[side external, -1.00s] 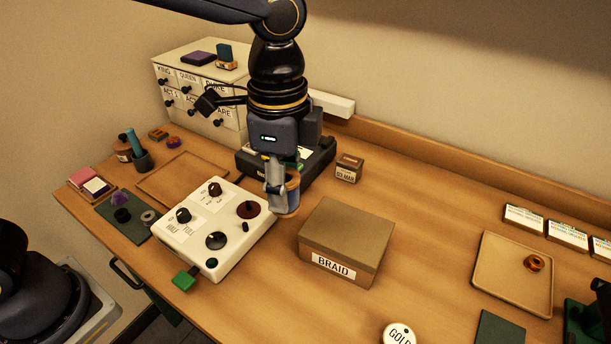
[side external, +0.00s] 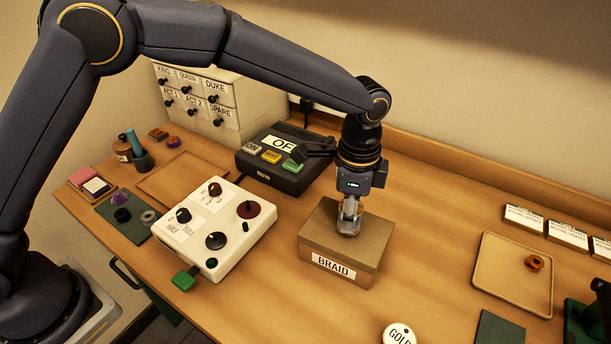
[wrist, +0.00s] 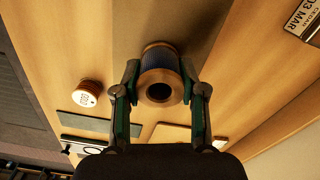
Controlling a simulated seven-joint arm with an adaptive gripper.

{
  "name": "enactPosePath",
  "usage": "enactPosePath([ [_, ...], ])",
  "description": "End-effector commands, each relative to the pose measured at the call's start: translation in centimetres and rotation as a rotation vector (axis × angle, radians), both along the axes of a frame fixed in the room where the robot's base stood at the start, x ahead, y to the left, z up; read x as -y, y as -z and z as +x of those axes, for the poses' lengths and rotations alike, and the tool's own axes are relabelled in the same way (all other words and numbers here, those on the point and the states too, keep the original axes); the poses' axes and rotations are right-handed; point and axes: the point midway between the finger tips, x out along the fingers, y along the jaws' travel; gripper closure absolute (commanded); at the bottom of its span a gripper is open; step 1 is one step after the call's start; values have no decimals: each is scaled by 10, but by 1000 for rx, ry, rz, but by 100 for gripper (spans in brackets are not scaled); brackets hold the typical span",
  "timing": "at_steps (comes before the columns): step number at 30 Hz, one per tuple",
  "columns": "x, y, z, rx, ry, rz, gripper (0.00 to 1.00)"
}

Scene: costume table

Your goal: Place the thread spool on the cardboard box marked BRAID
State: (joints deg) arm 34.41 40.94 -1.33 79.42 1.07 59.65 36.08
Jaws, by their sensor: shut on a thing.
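The thread spool (wrist: 161,60) has wooden ends and blue thread. In the wrist view it sits between the two fingers of my gripper (wrist: 160,82), which is shut on it, and its end with a dark hole faces the camera. The closed cardboard box marked BRAID (side external: 332,264) stands on the table in the side view. My gripper (side external: 349,212) points down over the middle of its lid. The spool is mostly hidden by the fingers there; its lower end is at or just above the lid, and I cannot tell whether it touches.
A white control panel (side external: 208,255) with knobs stands left of the box. A black button unit (side external: 270,178) is behind it. A round GOLD tin (side external: 398,334) lies in front right. A tray (side external: 500,285) with a small orange ring is at the right. Bare table separates box and tray.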

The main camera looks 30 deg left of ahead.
Motion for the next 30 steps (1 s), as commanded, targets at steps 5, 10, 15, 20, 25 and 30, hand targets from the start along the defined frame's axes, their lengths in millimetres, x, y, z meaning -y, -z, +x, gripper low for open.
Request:
enactPosePath([
  [5,0,0,0,2,-1,-2,93],
  [10,0,4,0,0,-1,-1,93],
  [15,0,3,0,0,-2,-1,42],
  [20,0,3,0,0,-2,-1,34],
  [25,0,3,0,0,-2,-1,34],
  [30,0,-8,1,3,-1,-2,34],
])
